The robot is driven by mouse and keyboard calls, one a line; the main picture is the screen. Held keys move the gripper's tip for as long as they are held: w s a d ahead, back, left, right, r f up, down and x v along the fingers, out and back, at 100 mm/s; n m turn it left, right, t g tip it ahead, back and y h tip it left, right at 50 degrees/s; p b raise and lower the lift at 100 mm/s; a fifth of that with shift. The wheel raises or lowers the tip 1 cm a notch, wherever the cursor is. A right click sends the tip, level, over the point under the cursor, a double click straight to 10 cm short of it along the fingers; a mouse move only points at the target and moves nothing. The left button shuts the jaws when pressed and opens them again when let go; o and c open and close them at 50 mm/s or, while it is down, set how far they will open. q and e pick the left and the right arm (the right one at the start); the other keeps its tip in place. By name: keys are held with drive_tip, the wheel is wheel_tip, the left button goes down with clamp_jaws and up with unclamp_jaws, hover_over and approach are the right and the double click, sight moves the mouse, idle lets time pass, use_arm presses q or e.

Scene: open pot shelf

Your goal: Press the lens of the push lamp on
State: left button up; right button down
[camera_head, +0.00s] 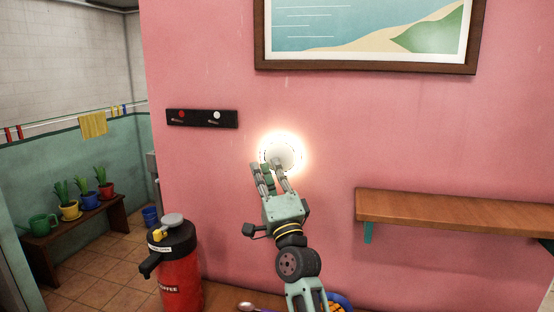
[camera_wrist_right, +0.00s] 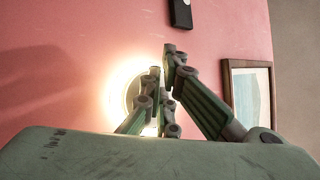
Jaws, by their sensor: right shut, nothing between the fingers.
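The push lamp (camera_head: 283,151) is a round white lens on the pink wall, and it glows brightly with a warm halo around it. It also shows lit in the right wrist view (camera_wrist_right: 132,92), partly hidden behind my fingers. My right gripper (camera_head: 267,167) is shut with nothing between its fingers. Its fingertips are at the lower left part of the lens in the head view; I cannot tell whether they touch it. My left gripper is not in view.
A framed picture (camera_head: 365,67) hangs above. A wooden shelf (camera_head: 450,212) juts out at right. A red coffee dispenser (camera_head: 181,275) stands at lower left. Potted plants stand on a bench (camera_head: 75,240) at far left.

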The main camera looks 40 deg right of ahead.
drive_tip(key=shift+s+a, duration=0.45)
drive_tip(key=shift+a, duration=0.1)
drive_tip(key=shift+p, duration=0.35)
drive_tip(key=s+a+p, duration=0.1)
drive_tip(key=s+a, duration=0.1)
drive_tip(key=s+a+p, duration=0.1)
drive_tip(key=s+a, duration=0.1)
drive_tip(key=shift+a, duration=0.25)
drive_tip(key=shift+w, duration=0.1)
